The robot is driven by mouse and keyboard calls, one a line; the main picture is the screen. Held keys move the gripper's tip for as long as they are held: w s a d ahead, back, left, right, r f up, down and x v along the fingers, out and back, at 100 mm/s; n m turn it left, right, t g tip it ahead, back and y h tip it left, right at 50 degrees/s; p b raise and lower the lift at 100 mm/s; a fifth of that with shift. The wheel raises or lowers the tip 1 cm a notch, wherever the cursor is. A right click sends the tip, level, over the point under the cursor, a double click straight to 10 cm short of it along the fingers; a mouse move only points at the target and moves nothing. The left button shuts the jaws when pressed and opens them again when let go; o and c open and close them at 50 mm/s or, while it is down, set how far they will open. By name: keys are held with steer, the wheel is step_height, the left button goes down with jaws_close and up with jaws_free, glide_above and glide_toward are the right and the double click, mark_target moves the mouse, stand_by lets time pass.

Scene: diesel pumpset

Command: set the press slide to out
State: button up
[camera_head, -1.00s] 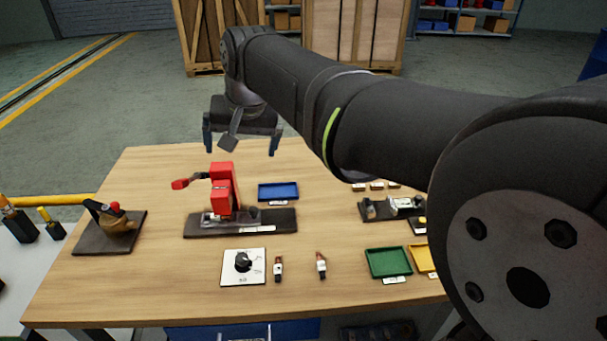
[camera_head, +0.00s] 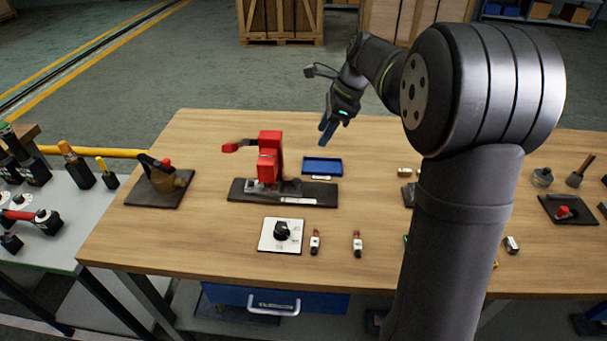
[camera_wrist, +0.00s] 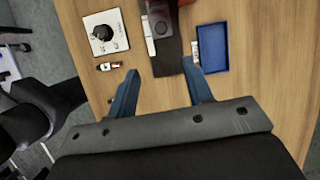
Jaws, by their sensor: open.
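The red press (camera_head: 270,155) stands upright on a dark base plate (camera_head: 240,191) left of the table's middle, its red handle (camera_head: 232,147) pointing left. A grey metal slide (camera_head: 289,187) lies low at the press foot; its exact position is hard to tell. My gripper (camera_head: 326,132) is open and empty, in the air behind and right of the press, apart from it. In the wrist view my gripper's two blue fingers (camera_wrist: 160,66) are spread. Beyond them the base plate (camera_wrist: 166,52) shows, with the press mostly cut off at the top edge.
A blue tray (camera_head: 322,166) lies just right of the press. A white panel with a black knob (camera_head: 281,232) and two small red-and-white parts lie in front. A brown device (camera_head: 163,178) stands at left. My arm covers the table right of centre.

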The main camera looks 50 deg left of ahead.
glide_toward(298, 181)
steer(key=shift+m, duration=0.3)
steer(key=x, duration=0.8)
steer(key=shift+a+f, duration=0.1)
